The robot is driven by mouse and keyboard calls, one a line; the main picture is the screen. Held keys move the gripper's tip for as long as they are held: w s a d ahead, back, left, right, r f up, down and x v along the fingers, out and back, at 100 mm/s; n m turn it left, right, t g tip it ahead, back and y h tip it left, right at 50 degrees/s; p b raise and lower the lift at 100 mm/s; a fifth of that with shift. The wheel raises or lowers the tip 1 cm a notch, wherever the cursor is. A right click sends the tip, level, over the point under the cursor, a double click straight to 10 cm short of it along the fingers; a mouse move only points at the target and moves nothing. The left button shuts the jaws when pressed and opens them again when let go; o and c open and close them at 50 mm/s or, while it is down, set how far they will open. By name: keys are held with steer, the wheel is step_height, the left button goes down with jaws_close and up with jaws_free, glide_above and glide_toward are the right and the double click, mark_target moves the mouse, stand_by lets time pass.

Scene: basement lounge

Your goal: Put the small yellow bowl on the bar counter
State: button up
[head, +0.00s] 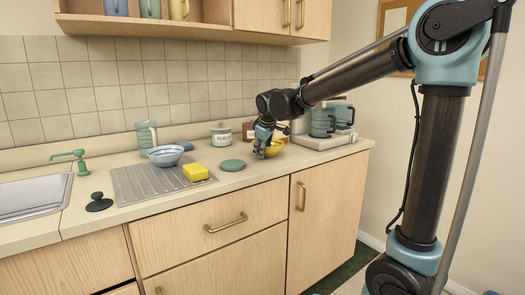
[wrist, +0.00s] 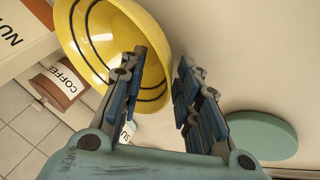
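The small yellow bowl (head: 275,149) sits near the right end of the counter (head: 250,177), partly hidden behind my gripper (head: 262,153). In the wrist view the bowl (wrist: 108,35) is large, yellow with dark rings inside. My gripper (wrist: 163,62) has its fingers apart. The left finger overlaps the bowl's inside and the right finger is outside its rim, so the rim's near edge lies between them. I cannot see either finger pressing on it. I cannot tell whether this counter is the bar counter.
A green disc (head: 232,165) lies left of my gripper. A yellow sponge (head: 195,172) and a blue-white bowl (head: 165,155) are on the drainboard (head: 140,186). Behind stand a sugar canister (head: 221,135), a coffee canister (wrist: 58,85) and a coffee machine (head: 325,141). The sink (head: 30,198) is far left.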

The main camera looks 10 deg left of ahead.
steer(key=v, duration=1.2)
steer(key=s+d+f+m+h, duration=0.15)
steer(key=d+f, duration=0.25)
steer(key=d, duration=0.5)
steer(key=s+d+f+m+g, duration=0.1)
steer(key=s+d+f+m, duration=0.15)
steer(key=d, duration=0.65)
steer(key=s+d+f+m+h, duration=0.1)
steer(key=s+d+f+m, duration=0.2)
steer(key=d, duration=0.7)
steer(key=s+d+f+m+g, duration=0.1)
steer(key=s+d+f+m, duration=0.3)
steer(key=s+d+f, duration=0.3)
steer(key=s+d+f+m+g, duration=0.1)
steer(key=s+d+f+m, duration=0.3)
steer(key=f, duration=0.8)
steer(key=s+d, duration=0.2)
steer(key=s, duration=0.2)
steer(key=shift+s+d+g, duration=0.3)
steer(key=shift+s+d, duration=0.1)
steer(key=shift+r+h, duration=0.1)
steer(key=shift+h, duration=0.15)
steer(key=shift+w, duration=0.45)
